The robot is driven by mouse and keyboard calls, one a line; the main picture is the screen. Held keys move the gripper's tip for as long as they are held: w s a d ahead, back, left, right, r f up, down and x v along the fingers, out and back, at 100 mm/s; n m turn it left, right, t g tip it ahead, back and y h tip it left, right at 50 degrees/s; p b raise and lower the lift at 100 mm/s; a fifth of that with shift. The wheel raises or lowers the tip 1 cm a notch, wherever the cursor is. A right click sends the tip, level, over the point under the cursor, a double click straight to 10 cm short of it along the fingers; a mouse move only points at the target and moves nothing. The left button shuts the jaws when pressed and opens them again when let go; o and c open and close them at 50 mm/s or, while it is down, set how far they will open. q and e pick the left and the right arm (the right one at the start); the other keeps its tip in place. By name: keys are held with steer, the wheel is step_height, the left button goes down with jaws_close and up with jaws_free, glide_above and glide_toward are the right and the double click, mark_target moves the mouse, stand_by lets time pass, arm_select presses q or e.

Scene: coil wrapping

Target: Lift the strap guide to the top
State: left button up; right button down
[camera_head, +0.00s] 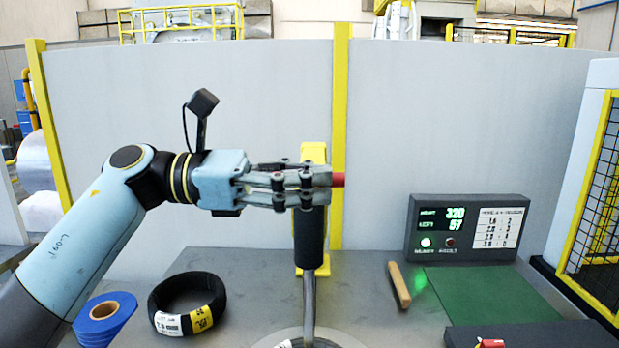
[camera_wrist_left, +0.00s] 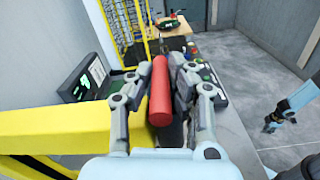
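The strap guide appears to be the yellow upright part (camera_head: 314,152) at the middle of the head view, with a red handle (camera_head: 338,179) sticking out to the right. In the left wrist view a yellow beam (camera_wrist_left: 60,128) lies at the left and the red handle (camera_wrist_left: 160,92) stands between the fingers. My left gripper (camera_head: 308,182) has its fingers on both sides of the handle and looks shut on it; finger contact is partly hidden. My right gripper (camera_wrist_left: 275,122) seems to show small at the right of the wrist view, its state unclear.
A metal post with a black sleeve (camera_head: 309,238) stands below the left gripper. A black coil (camera_head: 187,304), a blue roll (camera_head: 104,320) and a wooden-coloured bar (camera_head: 399,285) lie on the table. A display box (camera_head: 462,228) and green mat (camera_head: 490,293) are at the right.

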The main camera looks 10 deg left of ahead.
arm_select(q)
jaws_close()
steer(key=shift+r, duration=0.5)
step_height(320, 180, up, 22)
steer(key=p, duration=0.4)
steer(key=shift+f, duration=0.15)
steer(key=shift+o, duration=2.3)
jaws_free()
steer(key=shift+o, duration=1.4)
steer(key=shift+w, duration=0.25)
steer(key=shift+s, duration=0.2)
